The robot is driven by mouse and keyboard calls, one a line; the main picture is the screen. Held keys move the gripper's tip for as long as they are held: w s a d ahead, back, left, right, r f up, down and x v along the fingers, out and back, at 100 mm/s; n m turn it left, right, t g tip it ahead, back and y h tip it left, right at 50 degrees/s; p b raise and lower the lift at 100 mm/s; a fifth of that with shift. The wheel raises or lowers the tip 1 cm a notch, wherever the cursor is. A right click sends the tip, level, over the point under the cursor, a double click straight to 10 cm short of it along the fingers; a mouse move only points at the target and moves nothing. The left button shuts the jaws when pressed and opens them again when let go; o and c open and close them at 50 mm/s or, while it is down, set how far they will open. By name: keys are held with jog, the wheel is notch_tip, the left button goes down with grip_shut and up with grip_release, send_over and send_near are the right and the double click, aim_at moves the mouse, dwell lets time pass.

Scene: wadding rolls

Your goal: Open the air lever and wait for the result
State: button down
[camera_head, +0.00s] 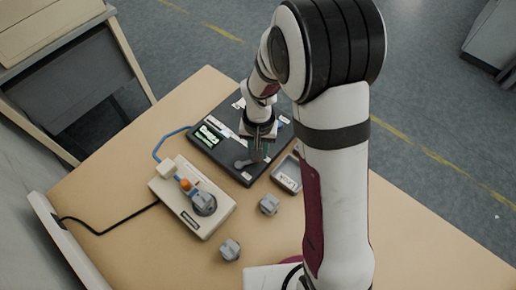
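A dark flat unit (215,160) lies on the table, with a green-lit window holding white shapes (208,136) and pale strips on its top. A small grey lever-like piece (242,163) sits near its front edge; I cannot tell for certain that it is the air lever. My gripper (258,153) points down over the front right part of the dark unit, just right of the grey piece. Whether it touches the piece cannot be told. Its fingers are small and dark, and their opening is unclear. My arm hides part of the unit's right side.
A beige box (177,207) with an orange part (186,184) and a grey round fitting (204,203) stands left, joined by a blue tube (160,146). A small grey tray (287,174) and two grey blocks (269,204) (230,249) lie in front. The table's right side is clear.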

jog(key=c, duration=0.7)
grip_release()
notch_tip(320, 180, up, 16)
jog(key=shift+f, duration=0.1)
jog(key=s+d+m, duration=0.1)
jog(key=s, duration=0.6)
jog(key=s+d+m+y, duration=0.1)
jog(key=s, duration=0.6)
jog(key=s+d+m, duration=0.1)
jog(key=s, duration=0.6)
jog(key=shift+d+r+y, duration=0.15)
jog(key=shift+r+y, duration=0.25)
